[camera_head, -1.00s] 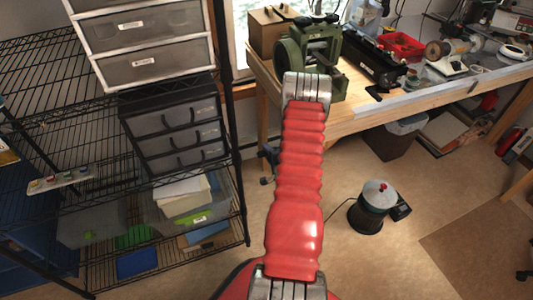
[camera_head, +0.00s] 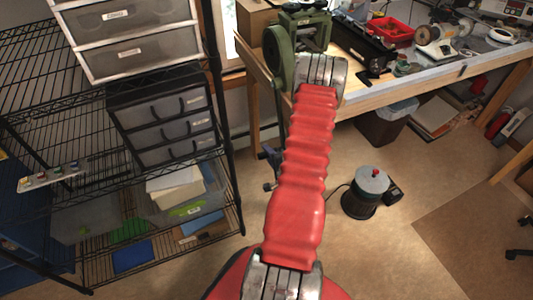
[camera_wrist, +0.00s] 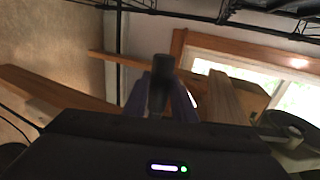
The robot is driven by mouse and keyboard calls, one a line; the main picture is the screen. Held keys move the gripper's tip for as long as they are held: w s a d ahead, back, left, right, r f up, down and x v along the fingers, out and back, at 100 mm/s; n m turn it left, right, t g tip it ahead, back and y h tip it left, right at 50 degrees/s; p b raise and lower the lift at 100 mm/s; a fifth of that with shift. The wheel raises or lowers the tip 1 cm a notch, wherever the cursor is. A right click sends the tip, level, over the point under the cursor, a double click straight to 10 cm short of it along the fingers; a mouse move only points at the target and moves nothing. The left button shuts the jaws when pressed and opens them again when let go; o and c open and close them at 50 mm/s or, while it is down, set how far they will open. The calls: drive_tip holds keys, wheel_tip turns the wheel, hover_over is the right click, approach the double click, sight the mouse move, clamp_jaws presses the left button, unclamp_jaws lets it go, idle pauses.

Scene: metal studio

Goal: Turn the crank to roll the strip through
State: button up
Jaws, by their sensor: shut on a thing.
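The green rolling mill (camera_head: 299,30) stands at the left end of the wooden workbench, partly behind my red arm. Its green side wheel (camera_head: 275,50) faces left, and a thin bar, apparently the crank arm (camera_head: 280,108), hangs below the wheel beside my arm. My gripper (camera_head: 268,155) shows only in part below the bench edge, left of my arm. In the wrist view, my gripper (camera_wrist: 160,95) has its purplish fingers shut on the dark crank handle (camera_wrist: 158,72). I cannot make out the strip; my arm hides the mill's lower front.
The workbench (camera_head: 400,88) carries a black machine (camera_head: 360,45), a red tray (camera_head: 392,30) and other tools. Wire shelving with drawers (camera_head: 165,125) stands close on the left. A dark round pot (camera_head: 368,190) with a cord stands on the floor at right. A bin (camera_head: 388,122) is under the bench.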

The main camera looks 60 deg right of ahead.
drive_tip(key=r+v, duration=0.1)
drive_tip(key=v, duration=0.7)
drive_tip(key=shift+r, duration=0.5)
drive_tip(key=o, duration=0.6)
drive_tip(key=shift+d, duration=0.2)
drive_tip(key=shift+c, duration=0.2)
drive_tip(key=o, duration=0.5)
drive_tip(key=shift+a+f, duration=0.15)
drive_tip(key=shift+s, duration=0.1)
drive_tip(key=v, duration=0.7)
drive_tip(key=shift+f, duration=0.1)
